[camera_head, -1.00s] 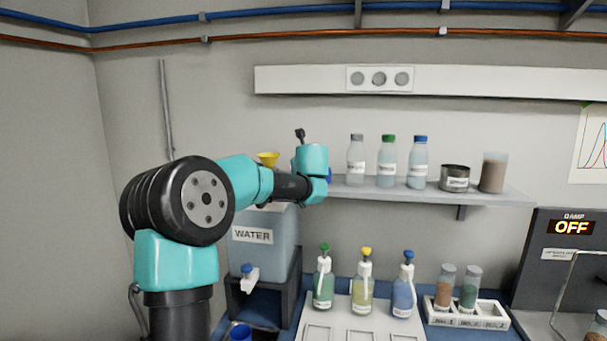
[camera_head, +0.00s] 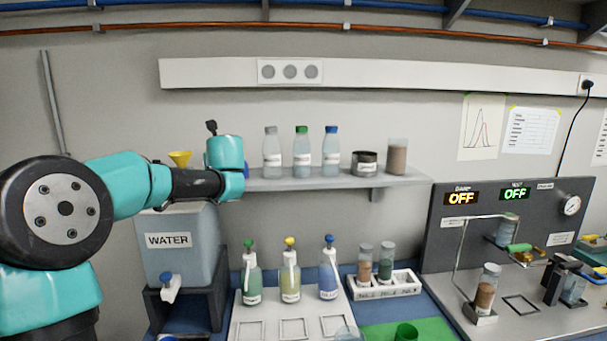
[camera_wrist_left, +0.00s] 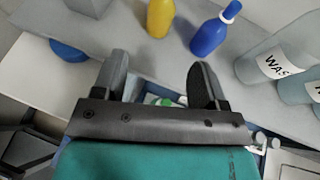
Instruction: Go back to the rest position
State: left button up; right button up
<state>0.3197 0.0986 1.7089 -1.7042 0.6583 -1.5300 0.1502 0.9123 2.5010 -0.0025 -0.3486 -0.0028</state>
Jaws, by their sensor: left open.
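My left arm comes in from the left in the head view and is raised in front of the wall, with its wrist in front of the left end of the shelf. Its fingertips cannot be made out there. In the left wrist view my left gripper (camera_wrist_left: 158,85) has its two fingers wide apart, with nothing held between them. A yellow bottle (camera_wrist_left: 160,18) and a blue bottle (camera_wrist_left: 213,35) lie beyond the fingers, apart from them. My right gripper is not in view.
A shelf (camera_head: 330,183) holds several bottles, a tin and a brown-filled jar. Below are a WATER tank (camera_head: 185,245), three pump bottles on a white tray (camera_head: 252,325), and a vial rack (camera_head: 385,290). A grey apparatus (camera_head: 440,235) with two OFF displays stands right.

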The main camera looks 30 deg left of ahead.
pick_arm(q)
jog(key=x, duration=1.1)
jog(key=shift+w+a+f, duration=0.15)
jog(key=shift+a+f, duration=0.1)
jog(key=shift+a, duration=0.05)
jog(key=shift+v, duration=0.8)
jog(key=v, duration=1)
jog(key=x, duration=1.1)
jog(key=shift+w+a+f, duration=0.2)
jog(key=shift+w+a, duration=0.05)
notch_tip(320, 180, up, 4)
jog(key=shift+d, duration=0.15)
jog(key=s+d+r, duration=0.1)
jog(key=s+d, duration=0.7)
jog(key=d, duration=0.1)
jog(key=shift+s+d, duration=0.3)
